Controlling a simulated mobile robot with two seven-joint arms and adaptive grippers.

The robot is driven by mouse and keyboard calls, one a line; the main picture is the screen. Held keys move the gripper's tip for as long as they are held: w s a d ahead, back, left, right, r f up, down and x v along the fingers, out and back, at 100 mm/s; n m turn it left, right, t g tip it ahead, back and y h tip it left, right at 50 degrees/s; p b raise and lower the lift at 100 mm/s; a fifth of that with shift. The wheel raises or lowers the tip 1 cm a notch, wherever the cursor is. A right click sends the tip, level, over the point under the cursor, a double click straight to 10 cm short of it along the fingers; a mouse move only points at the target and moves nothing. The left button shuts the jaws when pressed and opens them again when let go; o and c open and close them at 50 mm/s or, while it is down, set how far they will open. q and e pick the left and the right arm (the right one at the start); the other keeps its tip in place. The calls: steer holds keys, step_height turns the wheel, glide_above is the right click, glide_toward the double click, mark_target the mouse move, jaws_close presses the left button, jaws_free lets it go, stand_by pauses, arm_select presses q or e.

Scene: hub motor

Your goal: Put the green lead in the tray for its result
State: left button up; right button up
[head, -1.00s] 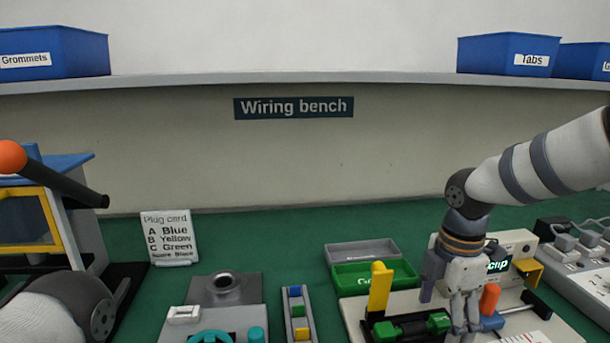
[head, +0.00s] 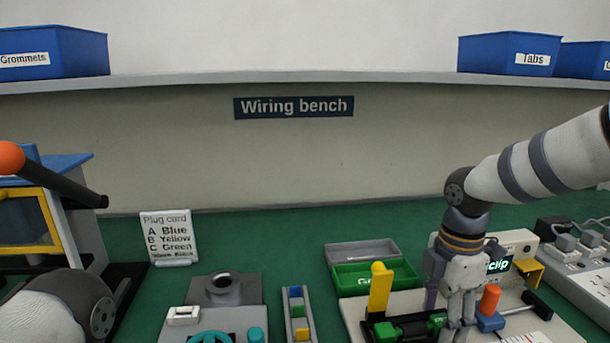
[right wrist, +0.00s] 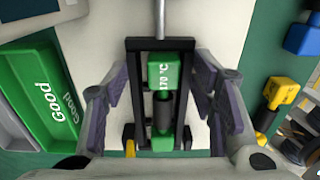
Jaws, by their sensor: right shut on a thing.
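The green lead (head: 405,330) lies in a black cradle (head: 370,333) on a pale board in the head view. It has two green ends and a dark middle. In the right wrist view the lead (right wrist: 165,72) lies between my fingers, with "170 °C" on one green end. My right gripper (head: 460,328) is shut on the lead, though the exact contact is hard to see. The green tray marked Good (head: 350,284) stands just behind the cradle; it also shows in the right wrist view (right wrist: 30,75). My left gripper is out of view.
A grey tray (head: 350,252) stands behind the green one. A yellow lever (head: 380,290) rises beside the cradle. A tester display (head: 498,266) reads partly "clip". An orange knob (head: 489,298) is close to my right fingers. A plug card (head: 168,238) stands left.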

steer(key=r, duration=0.2)
steer(key=shift+w+r, duration=0.3)
steer(key=shift+r, duration=0.05)
steer(key=shift+s+r, duration=0.15)
steer(key=shift+r, duration=0.25)
jaws_close()
steer(key=shift+s+r, duration=0.25)
steer(key=shift+w+r+p, duration=0.15)
steer(key=shift+r+p, duration=0.1)
steer(key=shift+p, duration=0.05)
steer(key=shift+r, duration=1.25)
steer(key=shift+f, duration=0.1)
